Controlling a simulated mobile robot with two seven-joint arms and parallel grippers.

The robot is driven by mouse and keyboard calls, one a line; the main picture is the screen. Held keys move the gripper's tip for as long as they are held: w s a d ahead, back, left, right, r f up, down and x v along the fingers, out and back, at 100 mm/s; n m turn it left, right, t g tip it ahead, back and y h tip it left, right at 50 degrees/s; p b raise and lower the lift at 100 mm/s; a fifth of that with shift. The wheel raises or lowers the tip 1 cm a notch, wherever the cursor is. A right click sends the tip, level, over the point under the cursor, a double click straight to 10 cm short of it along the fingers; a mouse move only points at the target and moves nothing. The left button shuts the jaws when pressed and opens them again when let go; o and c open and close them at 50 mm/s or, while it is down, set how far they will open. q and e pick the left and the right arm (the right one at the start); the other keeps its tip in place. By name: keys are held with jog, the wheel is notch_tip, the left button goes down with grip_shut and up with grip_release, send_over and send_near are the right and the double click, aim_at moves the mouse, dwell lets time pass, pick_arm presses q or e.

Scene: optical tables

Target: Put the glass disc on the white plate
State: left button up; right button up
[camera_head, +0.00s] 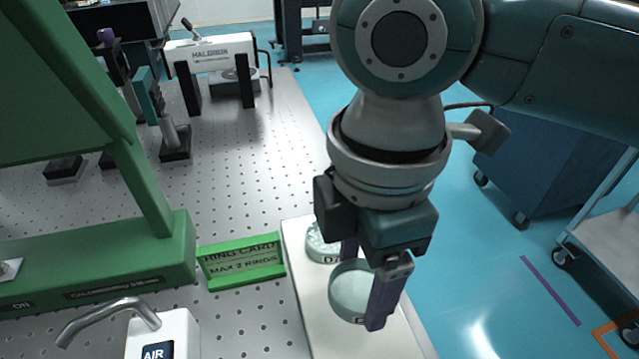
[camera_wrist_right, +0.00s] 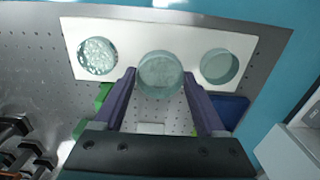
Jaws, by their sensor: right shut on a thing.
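The white plate (camera_head: 308,292) is a long flat board at the table's right edge; it also shows in the wrist view (camera_wrist_right: 118,40). My right gripper (camera_head: 362,288) points down over it and is shut on a clear, pale green glass disc (camera_head: 350,292). In the wrist view this disc (camera_wrist_right: 160,74) sits between the fingertips, overlapping the plate's edge. I cannot tell whether it touches the plate. A bubbly disc (camera_wrist_right: 98,56) lies to its left on the plate, and a clear disc (camera_wrist_right: 219,66) to its right. My left gripper is out of view.
A green ring card holder (camera_head: 242,262) stands left of the plate. A green frame (camera_head: 110,260) and a white AIR box (camera_head: 170,335) with a bent nozzle are further left. Optics fill the back left. Blue floor lies right of the table.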

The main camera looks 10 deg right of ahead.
aim_at(358, 300)
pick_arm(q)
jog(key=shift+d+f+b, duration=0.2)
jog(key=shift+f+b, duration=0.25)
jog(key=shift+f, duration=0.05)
pick_arm(e)
jog(key=shift+f, duration=2.35)
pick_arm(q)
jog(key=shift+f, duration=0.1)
pick_arm(e)
jog(key=shift+f, duration=0.2)
jog(key=o, duration=1.5)
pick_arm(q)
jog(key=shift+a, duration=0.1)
pick_arm(e)
jog(key=shift+r, duration=0.1)
